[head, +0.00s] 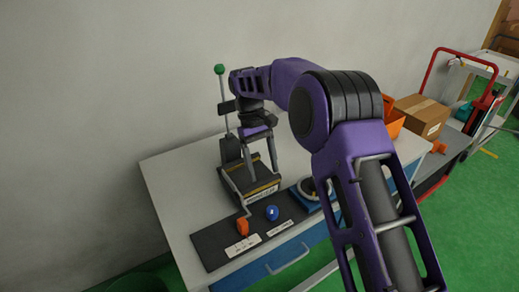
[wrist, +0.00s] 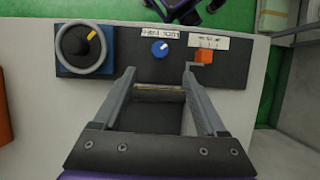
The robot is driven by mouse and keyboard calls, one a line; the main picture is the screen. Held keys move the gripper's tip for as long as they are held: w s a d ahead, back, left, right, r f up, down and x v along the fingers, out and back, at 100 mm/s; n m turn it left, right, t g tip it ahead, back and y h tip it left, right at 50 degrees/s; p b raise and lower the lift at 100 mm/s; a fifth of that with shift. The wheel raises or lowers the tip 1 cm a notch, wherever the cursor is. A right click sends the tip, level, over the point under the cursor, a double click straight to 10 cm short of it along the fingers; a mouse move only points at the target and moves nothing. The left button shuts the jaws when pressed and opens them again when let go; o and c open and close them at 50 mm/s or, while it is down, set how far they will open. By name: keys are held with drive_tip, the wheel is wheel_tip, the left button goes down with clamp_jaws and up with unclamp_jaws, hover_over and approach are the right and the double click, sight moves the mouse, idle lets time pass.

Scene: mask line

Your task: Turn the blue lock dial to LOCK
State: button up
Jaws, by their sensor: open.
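The blue lock dial (head: 272,213) is a small round knob with a white mark, on a dark panel (head: 215,245) at the front of the bench. It also shows in the wrist view (wrist: 160,49), beside a white label plate (wrist: 160,32) whose words are too small to read. My gripper (head: 262,174) is open and empty, pointing down over the dark box behind the dial. In the wrist view its fingertips (wrist: 160,74) are spread apart, just short of the dial in the picture. They do not appear to touch it.
An orange knob or lever (wrist: 204,56) sits close beside the dial. On the other side is a round handwheel on a blue base (wrist: 64,68). A dark box (head: 252,191) stands behind, with a green-topped rod (head: 219,69) nearby. A cart with a carton (head: 421,115) stands right.

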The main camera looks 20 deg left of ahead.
drive_tip(key=v, duration=0.5)
idle(0.3)
